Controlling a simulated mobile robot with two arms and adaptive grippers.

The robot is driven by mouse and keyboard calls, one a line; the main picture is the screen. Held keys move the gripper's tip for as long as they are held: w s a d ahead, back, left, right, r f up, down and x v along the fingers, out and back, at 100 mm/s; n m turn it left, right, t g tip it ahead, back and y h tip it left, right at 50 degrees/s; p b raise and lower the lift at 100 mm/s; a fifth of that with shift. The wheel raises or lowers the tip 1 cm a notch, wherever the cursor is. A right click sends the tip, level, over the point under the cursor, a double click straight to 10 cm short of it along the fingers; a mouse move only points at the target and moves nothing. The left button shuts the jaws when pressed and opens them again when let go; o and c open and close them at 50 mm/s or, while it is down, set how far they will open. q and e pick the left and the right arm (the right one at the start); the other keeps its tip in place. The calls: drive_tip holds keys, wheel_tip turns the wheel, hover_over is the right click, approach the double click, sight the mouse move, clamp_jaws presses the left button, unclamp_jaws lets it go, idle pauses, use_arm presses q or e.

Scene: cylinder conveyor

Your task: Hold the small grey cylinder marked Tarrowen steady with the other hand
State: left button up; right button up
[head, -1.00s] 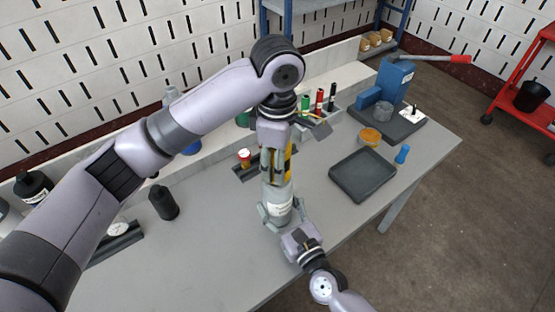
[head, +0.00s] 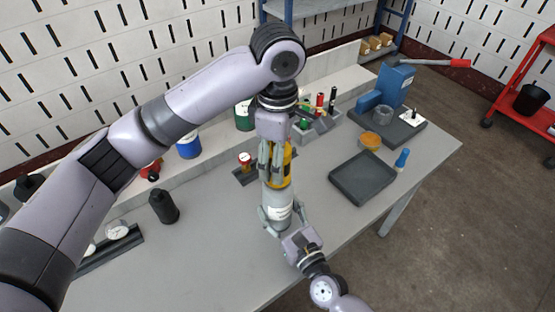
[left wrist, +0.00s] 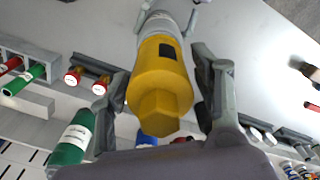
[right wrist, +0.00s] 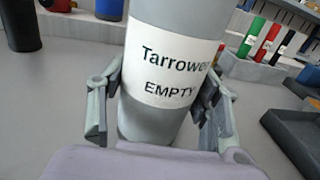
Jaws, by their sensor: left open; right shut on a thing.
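The small grey cylinder (head: 277,212) stands upright near the table's front edge, with a yellow top part (head: 287,168). In the right wrist view its white label (right wrist: 162,72) reads "Tarrowe…" and "EMPTY", the name's end cut by the curve. My right gripper (right wrist: 158,100) is shut on the cylinder's lower body, one finger on each side. My left gripper (head: 275,178) is above, pointing down at the yellow top. In the left wrist view its open fingers stand either side of the yellow part (left wrist: 160,75), with a gap visible at least on the right.
A blue press (head: 394,85) stands behind. A black bottle (head: 163,206) stands left. The table between is clear.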

use_arm(q)
drive_tip(key=m, duration=0.4)
drive_tip(key=shift+m, duration=0.9)
drive_tip(key=shift+m, duration=1.2)
drive_tip(key=m, duration=0.3)
drive_tip(key=shift+m, duration=0.3)
drive_tip(key=shift+m, duration=0.3)
drive_tip(key=m, duration=0.5)
